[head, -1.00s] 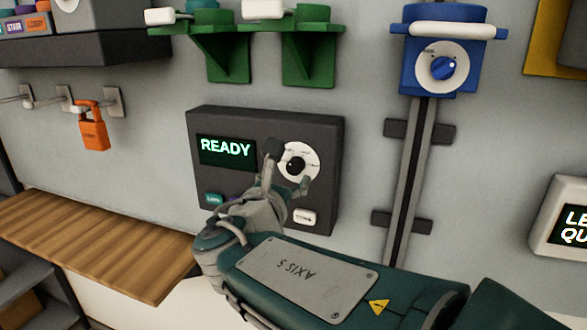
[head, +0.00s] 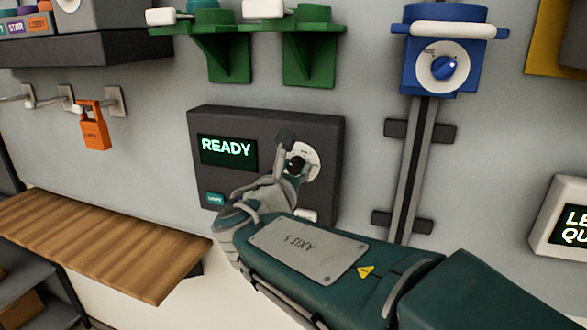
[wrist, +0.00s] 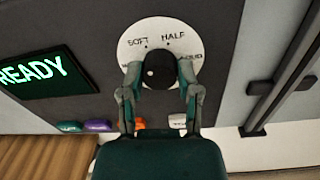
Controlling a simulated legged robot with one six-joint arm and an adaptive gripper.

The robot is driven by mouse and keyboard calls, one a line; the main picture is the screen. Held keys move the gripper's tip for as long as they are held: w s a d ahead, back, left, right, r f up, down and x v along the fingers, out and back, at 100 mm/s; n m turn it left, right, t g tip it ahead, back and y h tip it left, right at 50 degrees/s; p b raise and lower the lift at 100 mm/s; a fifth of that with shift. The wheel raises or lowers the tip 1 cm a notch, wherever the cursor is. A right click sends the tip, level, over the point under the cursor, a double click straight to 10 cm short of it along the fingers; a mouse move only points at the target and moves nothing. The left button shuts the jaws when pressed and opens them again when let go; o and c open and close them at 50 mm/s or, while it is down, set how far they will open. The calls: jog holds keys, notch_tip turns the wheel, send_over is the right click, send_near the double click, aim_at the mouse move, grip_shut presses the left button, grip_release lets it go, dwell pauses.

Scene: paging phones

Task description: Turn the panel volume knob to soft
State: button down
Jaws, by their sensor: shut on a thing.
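The dark panel (head: 265,122) is on the wall and its screen reads READY. Its volume knob (head: 296,164) is black and sits on a round white dial (head: 309,153). In the wrist view the knob (wrist: 159,71) is between the two fingers of my gripper (wrist: 160,76), which are shut on its sides. The dial shows SOFT (wrist: 138,41) at upper left and HALF at upper right; the lower labels are partly covered by the fingers. A small pale mark shows on the knob, but its exact pointing is unclear. In the head view my gripper (head: 291,158) partly hides the dial.
Coloured buttons line the panel's lower edge, including a teal one (head: 215,198) and a white one (wrist: 178,121). A blue unit with its own knob (head: 444,68) is on a rail at right. Green brackets (head: 310,60) are above. A wooden shelf (head: 95,240) is at lower left.

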jog(key=shift+m, duration=0.8)
jog(key=shift+c, duration=1.5)
grip_release()
jog(key=shift+a, duration=0.1)
jog(key=v, duration=1.2)
jog(key=shift+w+a+f, duration=0.1)
